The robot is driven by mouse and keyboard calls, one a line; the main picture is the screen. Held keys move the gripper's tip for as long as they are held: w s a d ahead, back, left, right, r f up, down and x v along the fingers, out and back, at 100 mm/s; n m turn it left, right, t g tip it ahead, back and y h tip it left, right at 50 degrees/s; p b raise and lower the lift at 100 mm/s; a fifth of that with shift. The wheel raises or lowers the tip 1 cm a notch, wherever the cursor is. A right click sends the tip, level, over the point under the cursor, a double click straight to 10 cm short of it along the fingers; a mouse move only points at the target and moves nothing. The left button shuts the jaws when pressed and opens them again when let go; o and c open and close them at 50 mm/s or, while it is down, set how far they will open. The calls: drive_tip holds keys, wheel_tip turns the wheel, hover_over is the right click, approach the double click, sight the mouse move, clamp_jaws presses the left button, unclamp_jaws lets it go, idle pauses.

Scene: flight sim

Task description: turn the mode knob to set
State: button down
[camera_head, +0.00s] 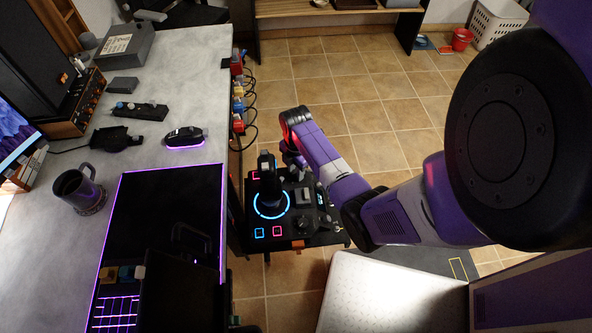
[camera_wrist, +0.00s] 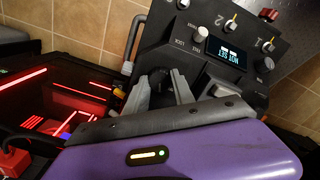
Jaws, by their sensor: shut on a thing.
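The control panel is a black box that shows in the wrist view (camera_wrist: 225,78) and, in the head view (camera_head: 290,232), beside the desk. In the wrist view my gripper (camera_wrist: 161,88) has its two grey fingers on either side of a dark round knob (camera_wrist: 160,78) at the panel's near edge, and it is shut on it. The knob's pointer and the set mark cannot be made out. A pale knob (camera_wrist: 201,33) sits beside a small lit display (camera_wrist: 227,54). In the head view my gripper (camera_head: 292,160) is partly hidden by my arm.
A black stick (camera_head: 268,185) with a blue light ring stands on the panel's left part. Small toggle switches (camera_wrist: 231,21) line its far side in the wrist view. The grey desk (camera_head: 190,60) lies to the left. Tiled floor (camera_head: 350,80) is open beyond.

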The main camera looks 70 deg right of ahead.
drive_tip(key=shift+r+m, duration=0.1)
drive_tip(key=shift+m, duration=0.2)
drive_tip(key=m+p, duration=0.2)
drive_tip(key=shift+m, duration=0.4)
drive_tip(key=m+p, duration=0.2)
drive_tip(key=m, duration=0.2)
drive_tip(key=m+p, duration=0.1)
drive_tip(key=m, duration=0.4)
drive_tip(key=shift+m+p, duration=0.35)
drive_tip(key=shift+m, duration=1.35)
drive_tip(key=c, duration=1.1)
unclamp_jaws()
drive_tip(key=shift+o, duration=0.2)
